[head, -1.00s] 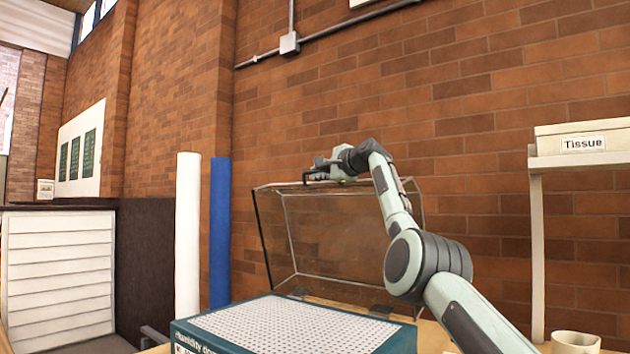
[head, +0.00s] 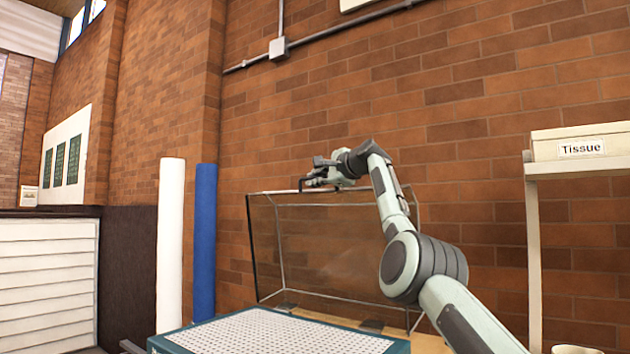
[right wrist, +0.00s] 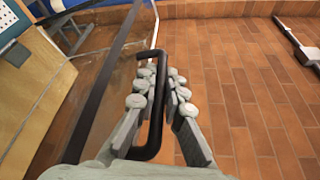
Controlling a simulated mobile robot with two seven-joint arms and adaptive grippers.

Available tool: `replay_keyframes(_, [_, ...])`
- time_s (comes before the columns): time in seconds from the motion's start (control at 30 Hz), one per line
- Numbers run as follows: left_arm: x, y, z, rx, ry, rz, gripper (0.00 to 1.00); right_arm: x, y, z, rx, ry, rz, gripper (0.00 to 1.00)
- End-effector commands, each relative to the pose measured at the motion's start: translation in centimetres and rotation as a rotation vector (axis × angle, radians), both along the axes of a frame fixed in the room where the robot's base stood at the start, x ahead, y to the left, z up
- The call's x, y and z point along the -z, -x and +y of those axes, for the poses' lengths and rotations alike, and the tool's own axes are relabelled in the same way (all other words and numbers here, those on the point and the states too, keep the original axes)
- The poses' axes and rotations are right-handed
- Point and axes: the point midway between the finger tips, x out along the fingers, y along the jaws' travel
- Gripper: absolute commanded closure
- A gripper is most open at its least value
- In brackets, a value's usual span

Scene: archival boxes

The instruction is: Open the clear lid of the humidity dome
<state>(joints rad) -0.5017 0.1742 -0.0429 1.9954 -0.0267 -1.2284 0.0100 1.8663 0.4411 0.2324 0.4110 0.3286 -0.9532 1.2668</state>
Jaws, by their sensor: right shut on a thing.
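The humidity dome has a teal base (head: 400,346) with a white perforated top at the bottom of the head view. Its clear lid (head: 330,245) stands raised at the back, close to upright, joined to the base by hinges along its lower edge. My right gripper (head: 312,180) is at the lid's top edge. In the right wrist view my right gripper (right wrist: 165,88) is shut on the black lid handle (right wrist: 152,125), with the fingers on both sides of the bar. The lid's dark edge (right wrist: 105,85) runs beside it. My left gripper is not in view.
A brick wall (head: 480,120) rises behind the lid. White (head: 170,245) and blue (head: 205,240) rolls stand to the left. A shelf (head: 533,240) with a tissue box (head: 580,143) is at the right, with a cup below it.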

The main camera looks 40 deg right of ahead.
Motion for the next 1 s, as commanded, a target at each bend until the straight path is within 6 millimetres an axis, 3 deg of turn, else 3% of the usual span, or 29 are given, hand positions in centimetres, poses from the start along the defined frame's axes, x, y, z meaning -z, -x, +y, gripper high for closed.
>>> replay_keyframes(0.2, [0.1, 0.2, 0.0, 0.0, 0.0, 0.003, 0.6, -0.2, 0.0, 0.2, -0.003, 0.0, -0.003, 0.69])
replay_keyframes(0.67, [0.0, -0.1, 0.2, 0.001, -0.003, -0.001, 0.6, -0.2, 0.7, 0.0, 0.0, 0.001, -0.003, 0.69])
replay_keyframes(0.87, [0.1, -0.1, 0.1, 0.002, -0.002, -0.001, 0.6, -0.4, 2.7, 0.1, 0.001, 0.002, -0.004, 0.69])
replay_keyframes(1.0, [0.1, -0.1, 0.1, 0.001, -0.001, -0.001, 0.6, -0.7, 5.1, 0.1, 0.001, 0.002, -0.006, 0.69])
